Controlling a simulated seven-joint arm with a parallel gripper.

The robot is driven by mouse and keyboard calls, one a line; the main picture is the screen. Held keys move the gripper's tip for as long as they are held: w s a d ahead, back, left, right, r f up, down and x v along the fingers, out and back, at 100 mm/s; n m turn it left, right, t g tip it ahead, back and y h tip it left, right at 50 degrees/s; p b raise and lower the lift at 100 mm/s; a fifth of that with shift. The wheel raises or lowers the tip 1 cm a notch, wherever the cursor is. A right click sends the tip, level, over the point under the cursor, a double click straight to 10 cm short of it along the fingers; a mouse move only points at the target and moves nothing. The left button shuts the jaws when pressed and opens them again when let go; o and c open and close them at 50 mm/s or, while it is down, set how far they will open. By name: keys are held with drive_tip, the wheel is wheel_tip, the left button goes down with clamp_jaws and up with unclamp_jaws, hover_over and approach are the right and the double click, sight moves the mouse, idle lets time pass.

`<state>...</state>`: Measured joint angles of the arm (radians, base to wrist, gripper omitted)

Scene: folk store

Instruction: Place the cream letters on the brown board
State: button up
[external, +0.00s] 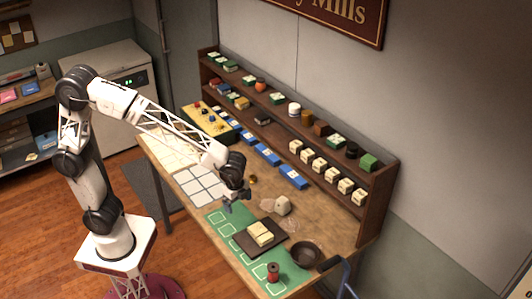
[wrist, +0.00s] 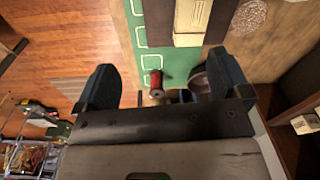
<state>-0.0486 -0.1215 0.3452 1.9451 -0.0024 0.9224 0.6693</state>
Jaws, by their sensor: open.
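The brown board (external: 244,240) is a dark flat square near the front right of the table. A cream stack (external: 260,233), apparently the letters, lies on it. My gripper (external: 235,202) is above the table, to the left of and behind the board. It is open, with nothing between its fingers in the wrist view (wrist: 165,80).
A green mat (external: 218,219) with white outlines runs along the front edge. A red spool (external: 273,271) and a dark round bowl (external: 306,254) stand right of the board. A two-tier wooden shelf (external: 375,190) lines the back.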

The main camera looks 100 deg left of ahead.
drive_tip(key=s+d+r+n+t, duration=0.1)
drive_tip(key=s+r+n, duration=0.1)
drive_tip(key=s, duration=1.5)
drive_tip(key=s+d+r+n+t, duration=0.1)
drive_tip(key=s+n, duration=0.4)
drive_tip(key=s, duration=1.1)
drive_tip(key=shift+s+d+r, duration=0.4)
drive_tip(key=shift+d+r, duration=0.3)
drive_tip(key=shift+r, duration=0.25)
